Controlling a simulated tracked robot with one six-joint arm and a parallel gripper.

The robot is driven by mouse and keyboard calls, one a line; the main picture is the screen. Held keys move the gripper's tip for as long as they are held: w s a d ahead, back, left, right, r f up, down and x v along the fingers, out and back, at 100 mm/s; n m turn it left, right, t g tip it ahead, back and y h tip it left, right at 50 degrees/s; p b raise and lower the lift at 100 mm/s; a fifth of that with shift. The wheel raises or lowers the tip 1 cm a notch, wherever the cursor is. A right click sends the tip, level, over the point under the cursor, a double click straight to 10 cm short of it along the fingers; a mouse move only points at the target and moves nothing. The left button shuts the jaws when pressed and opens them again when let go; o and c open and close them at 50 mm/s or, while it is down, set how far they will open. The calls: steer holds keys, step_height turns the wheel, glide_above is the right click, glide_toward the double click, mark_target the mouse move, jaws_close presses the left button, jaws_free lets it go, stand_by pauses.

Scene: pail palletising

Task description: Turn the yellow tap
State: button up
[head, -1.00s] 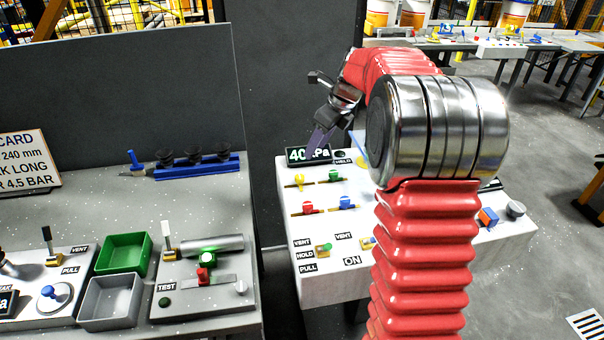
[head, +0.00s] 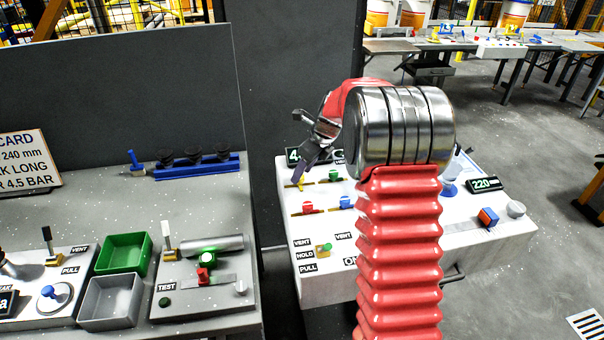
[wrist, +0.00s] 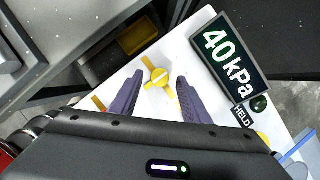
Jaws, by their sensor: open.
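The yellow tap (head: 299,184) is at the back left of the white panel (head: 325,270), partly covered by my gripper in the head view. In the wrist view, the tap (wrist: 158,77) shows a round hub with a short yellow handle. My gripper (wrist: 159,90) is open, its two purple fingers on either side of the tap in the picture, with gaps on both sides. I cannot tell how far the fingertips are above it. In the head view my gripper (head: 302,172) points down at the tap.
Green (head: 334,175), red (head: 307,207) and blue (head: 346,202) taps are close by on the panel. A display (wrist: 229,55) reading 40 kPa stands behind the yellow tap. A grey bench (head: 90,190) with trays is to the left.

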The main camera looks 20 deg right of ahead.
steer(key=shift+x, duration=0.8)
steer(key=shift+c, duration=0.3)
steer(key=c, duration=1)
